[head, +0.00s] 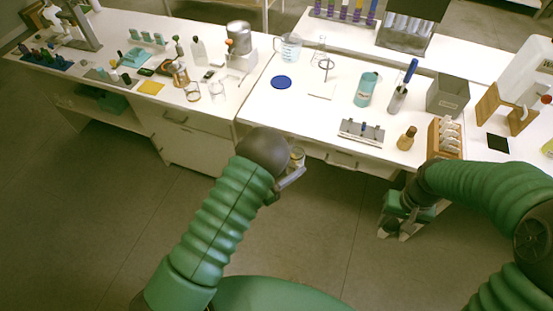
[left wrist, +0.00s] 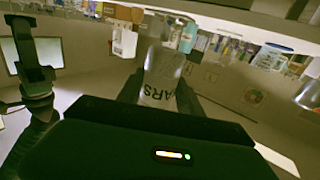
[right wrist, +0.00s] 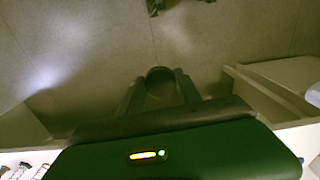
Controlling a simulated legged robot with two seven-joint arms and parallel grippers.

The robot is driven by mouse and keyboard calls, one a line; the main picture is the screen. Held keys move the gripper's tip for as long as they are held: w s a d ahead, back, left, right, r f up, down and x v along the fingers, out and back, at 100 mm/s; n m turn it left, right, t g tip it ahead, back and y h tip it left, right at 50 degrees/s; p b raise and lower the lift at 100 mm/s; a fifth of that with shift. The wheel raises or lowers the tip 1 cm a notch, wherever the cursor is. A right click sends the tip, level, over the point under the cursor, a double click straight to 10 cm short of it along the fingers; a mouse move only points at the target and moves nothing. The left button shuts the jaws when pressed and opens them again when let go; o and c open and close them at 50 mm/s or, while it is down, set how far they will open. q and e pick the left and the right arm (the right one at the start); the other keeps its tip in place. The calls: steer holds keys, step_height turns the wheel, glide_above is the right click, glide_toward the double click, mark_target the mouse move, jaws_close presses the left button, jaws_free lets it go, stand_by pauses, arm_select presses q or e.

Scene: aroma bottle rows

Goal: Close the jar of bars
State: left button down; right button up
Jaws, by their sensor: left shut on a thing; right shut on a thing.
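The jar (left wrist: 160,80) is clear, with dark letters reading "ARS" on its side. It sits between the fingers of my left gripper (head: 293,172), which is shut on it. In the head view a small part of the jar (head: 297,156) shows past my left wrist, off the table's front edge. My right gripper (head: 398,229) hangs low at the right, in front of the table. In the right wrist view it is shut on a dark round lid-like piece (right wrist: 160,76). The lid is hidden in the head view. Jar and lid are well apart.
The white table (head: 300,125) runs behind both grippers. It bears a blue disc (head: 281,82), a teal bottle (head: 366,89), a small brown bottle (head: 407,138) and a wooden rack (head: 444,138). The floor (head: 330,225) between my arms is clear.

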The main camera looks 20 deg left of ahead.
arm_select(q)
steer(key=d+f+m+g+h, duration=0.1)
steer(key=d+m+g+h, duration=0.4)
steer(key=d+g, duration=0.1)
steer(key=shift+w+d+f, duration=0.3)
steer(key=shift+w+f, duration=0.05)
steer(key=shift+f, duration=0.05)
arm_select(e)
steer(key=shift+w, duration=0.1)
steer(key=w+a+r, duration=0.3)
steer(key=a+r, duration=0.1)
steer(key=a, duration=0.3)
steer(key=w+a+r+n, duration=0.1)
steer(key=w+a+r, duration=0.2)
steer(key=a+r, duration=0.2)
steer(key=w+a+r+n, duration=0.1)
steer(key=w+a+r, duration=0.2)
steer(key=a, duration=0.7)
step_height(320, 180, up, 2)
steer(key=shift+w+a+r, duration=0.25)
steer(key=shift+w+a, duration=0.05)
steer(key=shift+f, duration=2.05)
